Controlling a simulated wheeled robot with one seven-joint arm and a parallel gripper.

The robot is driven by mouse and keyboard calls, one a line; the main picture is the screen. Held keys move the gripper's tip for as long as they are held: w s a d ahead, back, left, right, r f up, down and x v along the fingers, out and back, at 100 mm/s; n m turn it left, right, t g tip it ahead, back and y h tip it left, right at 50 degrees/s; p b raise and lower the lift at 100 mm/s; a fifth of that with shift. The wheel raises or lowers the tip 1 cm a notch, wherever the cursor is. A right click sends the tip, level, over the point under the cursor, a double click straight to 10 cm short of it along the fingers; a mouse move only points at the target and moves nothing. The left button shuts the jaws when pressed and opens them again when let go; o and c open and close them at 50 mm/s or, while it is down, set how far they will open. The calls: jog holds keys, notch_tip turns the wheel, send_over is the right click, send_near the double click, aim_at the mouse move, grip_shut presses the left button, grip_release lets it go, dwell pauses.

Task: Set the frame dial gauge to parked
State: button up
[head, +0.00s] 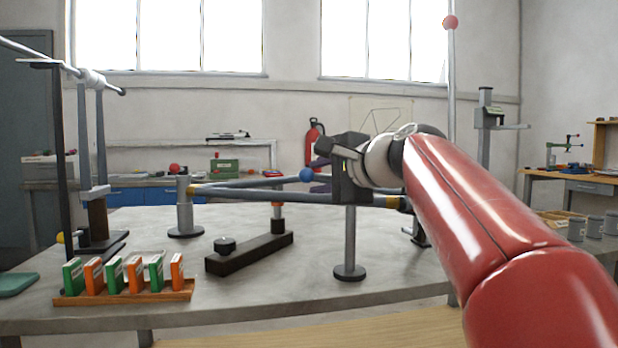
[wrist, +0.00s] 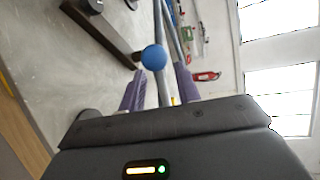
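No gauge dial face can be made out in either view. A blue ball knob (head: 306,175) shows by the frame tubes (head: 260,190), just off my fingertips; what it is fixed to is hidden. My gripper (head: 319,176) points left over the bench, above a round-based post. In the wrist view, the purple fingers of my gripper (wrist: 160,70) stand apart, and the blue ball (wrist: 154,58) appears between and slightly beyond their tips. I see no clear contact with it. A frame tube (wrist: 166,30) runs behind the ball.
A dark bar with a black knob (head: 225,245) and an orange-topped peg (head: 277,208) lies on the bench (head: 330,300). A rack of green and orange boxes (head: 125,295) stands front left. Posts (head: 349,240) carry the frame.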

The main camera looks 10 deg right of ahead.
jog(key=shift+x, duration=1.4)
grip_shut()
